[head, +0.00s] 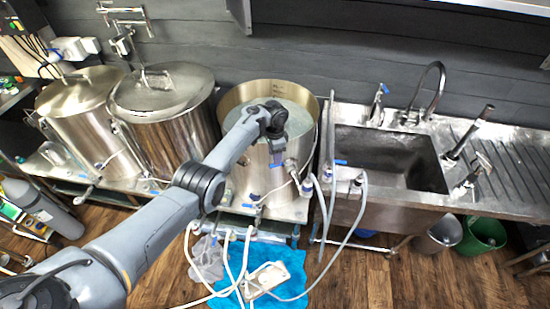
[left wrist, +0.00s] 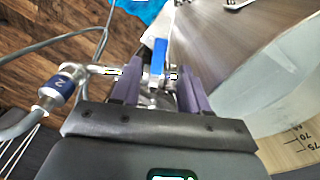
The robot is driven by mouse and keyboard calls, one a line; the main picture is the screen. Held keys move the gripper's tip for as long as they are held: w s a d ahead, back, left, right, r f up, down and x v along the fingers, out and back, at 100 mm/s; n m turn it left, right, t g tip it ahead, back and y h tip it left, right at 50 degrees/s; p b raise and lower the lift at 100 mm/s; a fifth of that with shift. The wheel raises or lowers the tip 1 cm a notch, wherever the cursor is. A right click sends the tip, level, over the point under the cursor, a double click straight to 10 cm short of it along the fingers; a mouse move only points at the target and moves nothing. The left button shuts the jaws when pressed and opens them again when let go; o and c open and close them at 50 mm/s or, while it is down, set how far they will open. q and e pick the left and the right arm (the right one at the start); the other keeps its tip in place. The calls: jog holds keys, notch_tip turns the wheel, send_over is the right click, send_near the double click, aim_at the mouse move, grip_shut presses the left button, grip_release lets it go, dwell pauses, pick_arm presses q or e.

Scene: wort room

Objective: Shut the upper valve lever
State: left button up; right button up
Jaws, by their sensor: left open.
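The open steel kettle (head: 228,103) stands left of the sink, with valves on its front. My left gripper (head: 278,150) is at the kettle's front, by the upper valve. In the left wrist view the gripper (left wrist: 158,80) is open, its two purple fingers on either side of a blue valve lever (left wrist: 158,56). The lever points away from the gripper; whether a finger touches it I cannot tell. A lower blue lever (head: 254,197) shows under the kettle. In the head view my gripper partly hides the upper valve. My right gripper is not in view.
A hose fitting marked 2 (left wrist: 58,88) sits left of the fingers. Pale hoses (head: 325,205) hang between kettle and sink (head: 385,150). Two lidded kettles (head: 165,92) stand at the left. A blue cloth (head: 285,268) lies on the floor below.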

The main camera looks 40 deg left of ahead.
pick_arm(q)
notch_tip(320, 180, up, 7)
dwell(0.3)
jog(key=shift+f, duration=0.1)
jog(key=s+d+f+g+p, duration=0.2)
jog(key=s+f+g, duration=0.2)
jog(key=s+f, duration=1.5)
jog(key=s+d+f+m+y, duration=0.1)
jog(key=s+d+f, duration=0.1)
jog(key=s+f, duration=0.4)
jog(key=s+d+f+y, duration=0.1)
jog(key=s+d+f, duration=0.15)
jog(key=s, duration=0.65)
jog(key=s+d+r+n+t+p, duration=0.1)
jog(key=s+d+r, duration=0.2)
jog(key=s+d, duration=0.2)
jog(key=s+d+r+t+p, duration=0.1)
jog(key=s+d+r, duration=0.2)
jog(key=s+d, duration=0.15)
jog(key=w+d+r+n+t+h, duration=0.1)
jog(key=w+d+r+n+t, duration=0.1)
jog(key=r, duration=0.7)
jog(key=w+d+r+n+t+h, duration=0.1)
jog(key=w+d+r+t, duration=0.2)
jog(key=r, duration=0.6)
jog(key=shift+w+d+r+n+t, duration=0.35)
jog(key=shift+w+d, duration=0.2)
jog(key=shift+d, duration=0.3)
